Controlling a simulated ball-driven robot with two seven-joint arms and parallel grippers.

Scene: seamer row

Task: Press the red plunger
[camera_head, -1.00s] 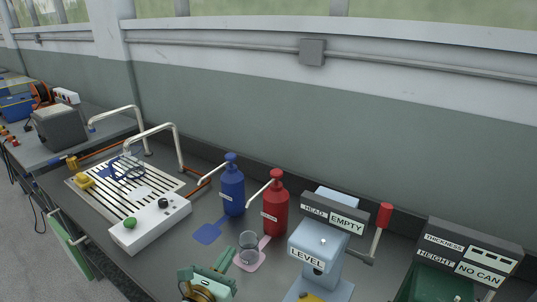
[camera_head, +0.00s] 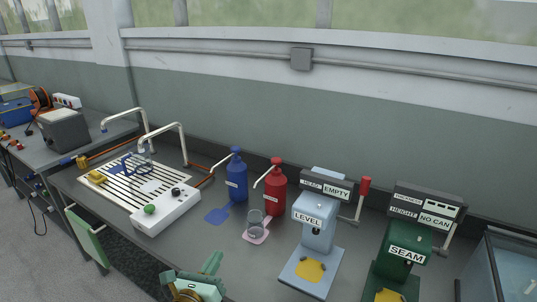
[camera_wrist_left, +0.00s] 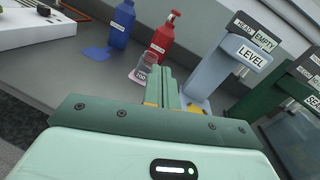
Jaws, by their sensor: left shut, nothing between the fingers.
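The red pump bottle (camera_head: 275,198) stands on the grey bench, upright, with a red plunger head (camera_head: 276,162) and a pale spout pointing left. In the left wrist view the red bottle (camera_wrist_left: 161,45) and its plunger top (camera_wrist_left: 173,15) stand beyond the fingers. A clear glass (camera_head: 255,226) is on the pink patch (camera_head: 257,238) below the spout. My left gripper (camera_head: 213,262) is shut and empty, in front of and left of the glass in the head view. Its closed fingers (camera_wrist_left: 167,82) point toward the bottle, apart from it. My right gripper is not in view.
A blue pump bottle (camera_head: 236,182) is left of the red one. A pale blue LEVEL machine (camera_head: 315,235) with a red-handled lever (camera_head: 365,185) and a green SEAM machine (camera_head: 403,255) stand right. A white control box (camera_head: 166,212) and slotted drain (camera_head: 120,190) are left.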

